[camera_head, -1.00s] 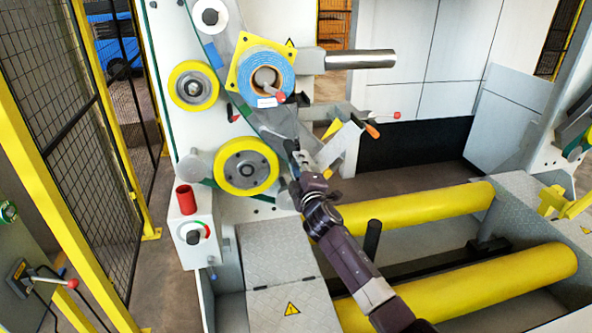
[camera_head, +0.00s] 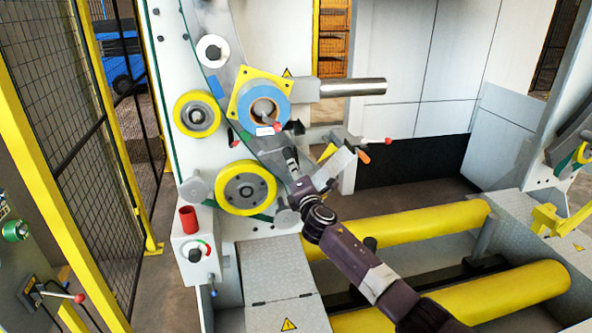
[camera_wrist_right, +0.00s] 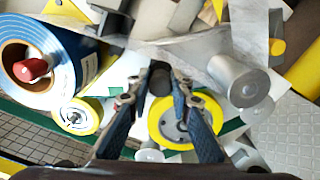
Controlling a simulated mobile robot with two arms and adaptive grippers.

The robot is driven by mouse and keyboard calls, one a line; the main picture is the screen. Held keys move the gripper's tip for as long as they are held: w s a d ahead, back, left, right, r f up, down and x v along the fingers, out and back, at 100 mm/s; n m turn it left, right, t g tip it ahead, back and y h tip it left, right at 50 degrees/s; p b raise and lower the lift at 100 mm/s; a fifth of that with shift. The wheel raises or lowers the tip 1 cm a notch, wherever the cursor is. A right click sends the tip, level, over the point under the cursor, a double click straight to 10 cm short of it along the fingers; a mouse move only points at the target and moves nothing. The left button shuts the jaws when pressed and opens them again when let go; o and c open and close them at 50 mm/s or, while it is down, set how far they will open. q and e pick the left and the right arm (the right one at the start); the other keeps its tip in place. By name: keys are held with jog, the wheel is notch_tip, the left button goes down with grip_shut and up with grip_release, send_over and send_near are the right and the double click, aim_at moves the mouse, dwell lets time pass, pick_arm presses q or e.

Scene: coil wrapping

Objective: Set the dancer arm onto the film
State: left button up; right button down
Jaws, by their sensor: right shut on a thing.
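My right gripper (camera_head: 290,158) is in front of the film, right of that roller. In the wrist view my right gripper (camera_wrist_right: 160,88) is shut on a dark round-ended handle (camera_wrist_right: 160,80), which its fingers mostly hide. I cannot make out clearly how the dancer arm joins this handle. A grey cylinder (camera_wrist_right: 240,82) is to the right of the fingers in the wrist view. My left gripper is out of view.
A bare metal bar (camera_head: 350,88) sticks out right of the roll. A bracket with a red-tipped lever (camera_head: 388,141) is right of my gripper. Two long yellow rollers (camera_head: 420,240) lie below my right arm.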

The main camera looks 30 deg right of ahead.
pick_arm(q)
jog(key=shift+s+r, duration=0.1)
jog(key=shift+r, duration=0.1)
pick_arm(e)
jog(key=shift+n, duration=0.3)
jog(key=c, duration=1.7)
grip_release()
jog(key=shift+a+r, duration=0.1)
jog(key=shift+c, duration=0.2)
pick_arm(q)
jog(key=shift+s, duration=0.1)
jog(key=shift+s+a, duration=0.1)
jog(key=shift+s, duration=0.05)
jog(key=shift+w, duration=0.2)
pick_arm(e)
jog(key=v, duration=1.2)
